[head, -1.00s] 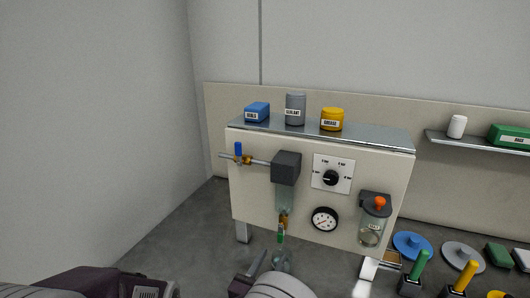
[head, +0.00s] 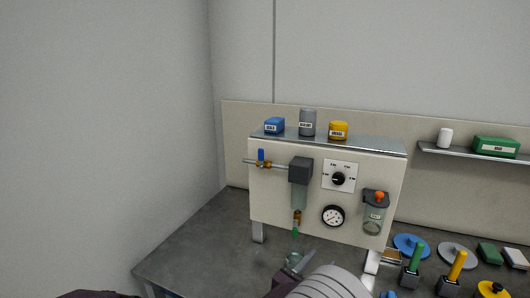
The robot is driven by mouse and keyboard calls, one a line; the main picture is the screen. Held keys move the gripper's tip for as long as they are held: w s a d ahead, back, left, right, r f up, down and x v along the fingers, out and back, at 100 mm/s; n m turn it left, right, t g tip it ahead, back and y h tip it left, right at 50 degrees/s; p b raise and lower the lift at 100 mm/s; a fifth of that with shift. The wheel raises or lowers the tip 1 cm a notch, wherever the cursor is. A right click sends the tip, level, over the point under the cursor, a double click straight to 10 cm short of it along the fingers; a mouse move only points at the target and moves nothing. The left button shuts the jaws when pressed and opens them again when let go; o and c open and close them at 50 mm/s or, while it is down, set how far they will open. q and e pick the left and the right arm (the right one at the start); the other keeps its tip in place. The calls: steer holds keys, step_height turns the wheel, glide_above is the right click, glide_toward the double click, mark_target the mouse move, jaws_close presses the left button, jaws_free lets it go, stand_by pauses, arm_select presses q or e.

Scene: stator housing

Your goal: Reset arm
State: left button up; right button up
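My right arm comes in at the bottom centre. Its gripper (head: 299,268) is partly hidden by my own grey ribbed link, and I cannot tell whether its fingers are open or shut. A small clear greenish vessel (head: 292,259) shows beside the fingers, below the green-tipped drain (head: 295,232) of the filter bowl (head: 299,197); whether it is held is unclear. The gripper is apart from the white panel (head: 270,205). Only a dark edge of my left arm shows at the bottom left; its gripper is out of view.
The panel carries a blue-handled valve (head: 261,157), a black dial (head: 338,179), a gauge (head: 333,216) and an orange-topped lubricator (head: 376,212). Blue, grey and yellow containers stand on top. Green-handled (head: 416,257) and yellow-handled (head: 457,266) tools stand right. The grey table is clear at left.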

steer(key=s+d+r+m+g+h, duration=0.1)
steer(key=s+d+m+g+h, duration=0.2)
steer(key=d, duration=0.5)
steer(key=s+d+f+m+g+y+p, duration=0.1)
steer(key=s+d+f+m+g+y, duration=0.15)
steer(key=s+d+m+g, duration=0.35)
steer(key=s+d+f+m+g+y+p, duration=0.1)
steer(key=s+d+f+m+g, duration=0.2)
steer(key=s+d+m+g, duration=0.4)
steer(key=s+a+f+m+y, duration=0.6)
steer(key=s+a+f+y, duration=0.1)
steer(key=s+a+y, duration=0.15)
steer(key=w+a+f+m+t+y, duration=0.2)
steer(key=w+a+m, duration=0.3)
steer(key=a, duration=0.3)
steer(key=shift+w+a+t+y, duration=0.2)
steer(key=shift+w+t+y, duration=0.15)
steer(key=shift+t, duration=0.35)
steer(key=shift+s, duration=0.1)
